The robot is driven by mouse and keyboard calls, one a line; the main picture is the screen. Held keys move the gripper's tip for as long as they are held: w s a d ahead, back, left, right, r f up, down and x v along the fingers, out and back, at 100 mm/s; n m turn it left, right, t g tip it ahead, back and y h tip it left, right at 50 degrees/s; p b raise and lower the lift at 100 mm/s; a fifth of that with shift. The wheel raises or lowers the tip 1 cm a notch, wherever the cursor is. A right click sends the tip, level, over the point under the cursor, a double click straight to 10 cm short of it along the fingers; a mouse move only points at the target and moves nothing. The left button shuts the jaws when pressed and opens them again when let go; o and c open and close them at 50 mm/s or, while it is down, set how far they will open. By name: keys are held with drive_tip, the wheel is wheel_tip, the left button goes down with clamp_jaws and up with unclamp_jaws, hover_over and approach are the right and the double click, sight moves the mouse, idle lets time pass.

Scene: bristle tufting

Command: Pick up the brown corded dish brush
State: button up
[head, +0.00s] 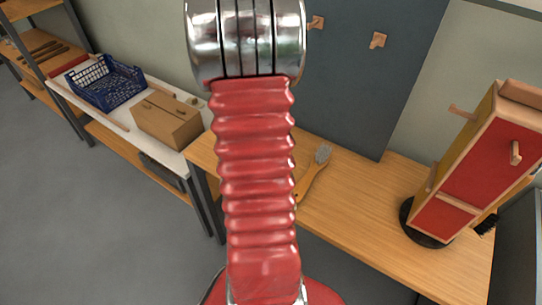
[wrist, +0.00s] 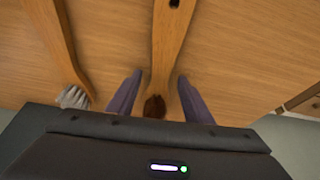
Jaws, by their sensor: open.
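In the wrist view a brush with a wooden handle (wrist: 168,42) and a dark brown head (wrist: 155,107) lies on the wooden bench. A dark hole shows in its handle near the top edge; I see no cord. My gripper (wrist: 159,77) is open, with one purple finger on each side of this brush near its head. Gaps show between the fingers and the brush. The black gripper body hides whatever lies below the head. In the head view my arm covers the gripper and this brush.
A second wooden brush with grey bristles (wrist: 74,97) lies left of my gripper; a grey-bristled brush (head: 323,154) also shows on the bench (head: 350,205) in the head view. A red-panelled wooden stand (head: 489,160) is at right. A blue crate (head: 112,88) and cardboard box (head: 165,122) are at left.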

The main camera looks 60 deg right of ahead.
drive_tip(key=shift+c, duration=0.7)
drive_tip(key=c, duration=1)
